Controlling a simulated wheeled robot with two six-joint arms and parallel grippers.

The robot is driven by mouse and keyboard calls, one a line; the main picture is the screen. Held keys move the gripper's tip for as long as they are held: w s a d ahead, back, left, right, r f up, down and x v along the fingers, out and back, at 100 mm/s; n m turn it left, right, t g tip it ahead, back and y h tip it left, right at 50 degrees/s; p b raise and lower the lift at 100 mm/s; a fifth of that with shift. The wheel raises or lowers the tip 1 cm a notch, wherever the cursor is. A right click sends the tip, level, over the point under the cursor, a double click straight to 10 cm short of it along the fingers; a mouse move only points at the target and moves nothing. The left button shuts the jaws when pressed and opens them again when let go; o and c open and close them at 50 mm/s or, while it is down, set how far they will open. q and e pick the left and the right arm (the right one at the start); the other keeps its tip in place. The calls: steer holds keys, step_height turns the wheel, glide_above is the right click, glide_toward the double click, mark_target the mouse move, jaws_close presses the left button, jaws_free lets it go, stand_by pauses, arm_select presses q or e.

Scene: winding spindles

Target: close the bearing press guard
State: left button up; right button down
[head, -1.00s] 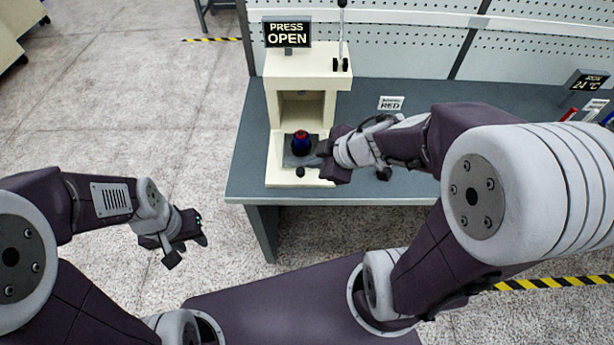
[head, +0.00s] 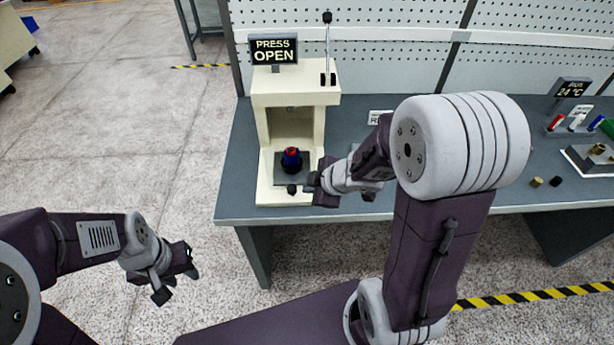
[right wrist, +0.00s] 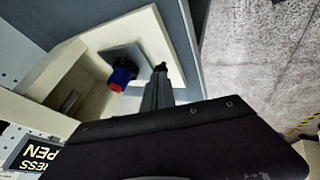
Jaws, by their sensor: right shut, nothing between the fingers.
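The bearing press (head: 330,125) is a cream block with an open front bay, at the left end of the bench. Its sign (head: 274,50) reads "PRESS OPEN". A blue and red part (head: 291,160) stands on a dark plate in the bay; it also shows in the right wrist view (right wrist: 122,75). A dark knob (head: 292,189) sits at the front of the plate. I cannot make out a separate guard panel. My right gripper (head: 309,182) is shut and empty, its tips close beside the knob; contact is unclear. My left gripper (head: 176,284) is open and empty, off the bench.
A lever (head: 327,45) rises from the press top. The grey bench (head: 240,200) runs right, with a label card (head: 380,117) behind my right arm. A light tray (head: 590,160) and small loose parts lie at the right. Floor left of the bench is clear.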

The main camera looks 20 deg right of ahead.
mark_target(300, 179)
steer(key=w, duration=0.2)
steer(key=w+f+p, duration=0.1)
steer(key=shift+w+d+f, duration=0.1)
steer(key=shift+w+d, duration=0.05)
steer(key=shift+w, duration=0.25)
arm_select(q)
steer(key=shift+f, duration=0.15)
arm_select(e)
steer(key=shift+w+d, duration=0.2)
steer(key=shift+w, duration=0.25)
